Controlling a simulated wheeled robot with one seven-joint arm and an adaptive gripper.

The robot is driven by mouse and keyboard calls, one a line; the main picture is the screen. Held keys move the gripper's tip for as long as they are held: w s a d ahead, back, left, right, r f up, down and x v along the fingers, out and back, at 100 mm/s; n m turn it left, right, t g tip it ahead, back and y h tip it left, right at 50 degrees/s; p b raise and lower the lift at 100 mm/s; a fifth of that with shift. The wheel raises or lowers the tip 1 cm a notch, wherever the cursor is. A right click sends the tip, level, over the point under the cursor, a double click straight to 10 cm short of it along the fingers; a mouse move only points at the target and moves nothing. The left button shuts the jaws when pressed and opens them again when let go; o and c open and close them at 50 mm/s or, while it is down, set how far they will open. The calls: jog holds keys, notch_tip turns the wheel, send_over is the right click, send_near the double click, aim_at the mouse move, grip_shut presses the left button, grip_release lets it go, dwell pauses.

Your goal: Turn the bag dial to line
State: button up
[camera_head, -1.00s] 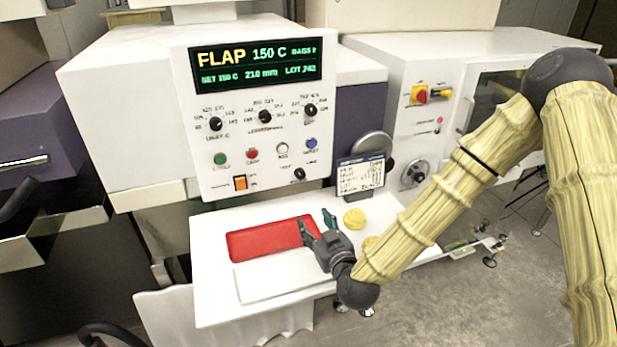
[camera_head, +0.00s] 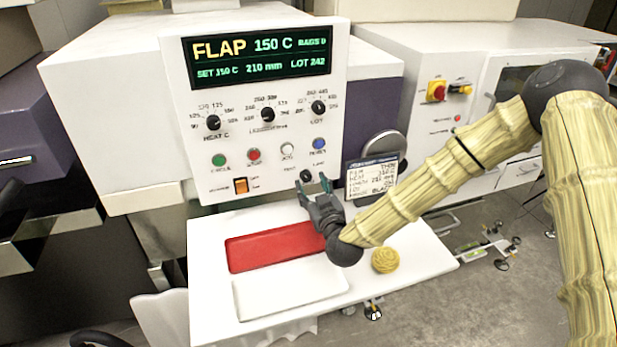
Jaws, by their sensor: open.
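The white control panel (camera_head: 270,143) stands at the back of the bench. A small black knob (camera_head: 306,175) sits low on its right side, below the blue button. I take it as the bag dial; its small labels and pointer are too blurred to read surely. My gripper (camera_head: 313,186) is open and empty, its fingers raised just below and in front of this knob. I cannot tell whether they touch it. The display (camera_head: 258,58) reads FLAP, 150 C, 210 mm and LOT 242.
Three larger dials, including the heat dial (camera_head: 213,122), sit above coloured buttons. An orange switch (camera_head: 240,185) is at lower left. A written card (camera_head: 372,178) stands close right of my gripper.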

aim_at(306, 176)
jog(key=shift+w+a+r+p, duration=0.3)
jog(key=shift+w+a, duration=0.05)
jog(key=shift+w, duration=0.35)
jog(key=shift+w+a+f, duration=0.15)
jog(key=shift+w+f, duration=0.1)
jog(key=shift+w, duration=0.45)
jog(key=shift+s+r, duration=0.1)
jog(key=shift+c, duration=0.3)
jog(key=c, duration=1)
